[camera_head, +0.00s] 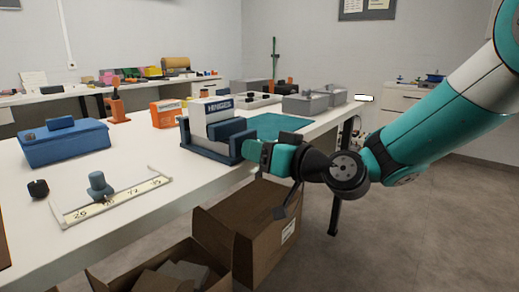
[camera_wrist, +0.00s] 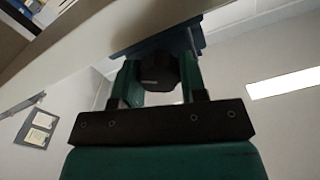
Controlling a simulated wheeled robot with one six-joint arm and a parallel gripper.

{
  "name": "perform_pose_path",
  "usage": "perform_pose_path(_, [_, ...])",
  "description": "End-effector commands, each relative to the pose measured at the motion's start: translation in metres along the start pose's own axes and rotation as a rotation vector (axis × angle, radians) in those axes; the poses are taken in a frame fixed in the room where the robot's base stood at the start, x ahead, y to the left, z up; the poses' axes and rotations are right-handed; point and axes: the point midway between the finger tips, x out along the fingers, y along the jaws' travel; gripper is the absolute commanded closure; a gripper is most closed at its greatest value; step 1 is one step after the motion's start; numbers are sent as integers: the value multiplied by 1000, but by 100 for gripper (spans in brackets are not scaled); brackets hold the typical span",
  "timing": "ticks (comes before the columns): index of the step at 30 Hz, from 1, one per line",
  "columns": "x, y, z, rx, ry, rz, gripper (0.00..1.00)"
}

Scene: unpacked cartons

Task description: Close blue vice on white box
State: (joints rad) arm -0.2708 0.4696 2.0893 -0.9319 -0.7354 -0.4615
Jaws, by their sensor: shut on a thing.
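The blue vice (camera_head: 207,146) stands on the white table near its right edge. The white box (camera_head: 211,113), marked "HINGES", stands upright between its jaws; whether the front jaw touches the box I cannot tell. My gripper (camera_head: 252,150) reaches in from the right at the vice's front end. In the wrist view my gripper (camera_wrist: 160,78) has its two green fingers around a dark round knob (camera_wrist: 158,70), with the blue vice body (camera_wrist: 165,42) just behind it. The fingers are shut on this knob. The vice's screw is mostly hidden.
A blue toolbox (camera_head: 66,142), a dark knob-like item (camera_head: 38,188) and a grey peg on a marked tray (camera_head: 112,198) are at left. An orange box (camera_head: 165,112) stands behind the vice, a teal mat (camera_head: 277,125) right of it. Open cartons (camera_head: 250,225) sit below the edge.

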Motion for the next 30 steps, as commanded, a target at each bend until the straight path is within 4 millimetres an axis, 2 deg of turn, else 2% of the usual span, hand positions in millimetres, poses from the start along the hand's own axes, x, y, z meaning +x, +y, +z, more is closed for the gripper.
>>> perform_pose_path(1, [0,0,0,0,-1,1,59])
perform_pose_path(4, [0,0,0,-1,-1,1,36])
perform_pose_path(15, [0,0,0,-2,0,0,35])
perform_pose_path(19, [-6,1,0,-2,0,1,35])
perform_pose_path(23, [-25,2,1,0,0,5,35])
perform_pose_path(30, [-86,3,2,0,1,9,35])
